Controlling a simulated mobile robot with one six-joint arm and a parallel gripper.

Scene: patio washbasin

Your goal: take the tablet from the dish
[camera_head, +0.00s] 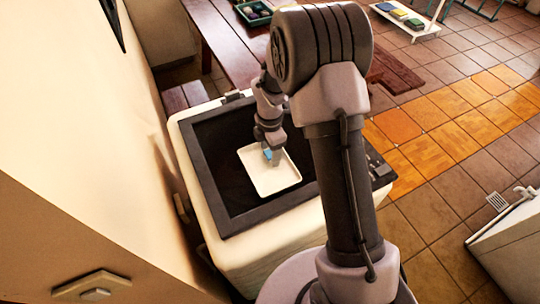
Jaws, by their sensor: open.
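A pale cream dish (277,184) with a low rim lies on the dark top of a white washbasin unit. A small light-blue tablet (267,155) is in the far part of the dish. My gripper (270,153) reaches down over the dish from behind, with its fingertips right at the tablet. The jaws are open. The gripper partly hides the tablet, and I cannot tell whether the fingers touch it.
The dark top (232,192) has a raised frame and free room left of the dish. A wooden table (222,45) with a dark tray (256,12) stands behind. A wall runs close along the left. Tiled floor (440,145) is open at right.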

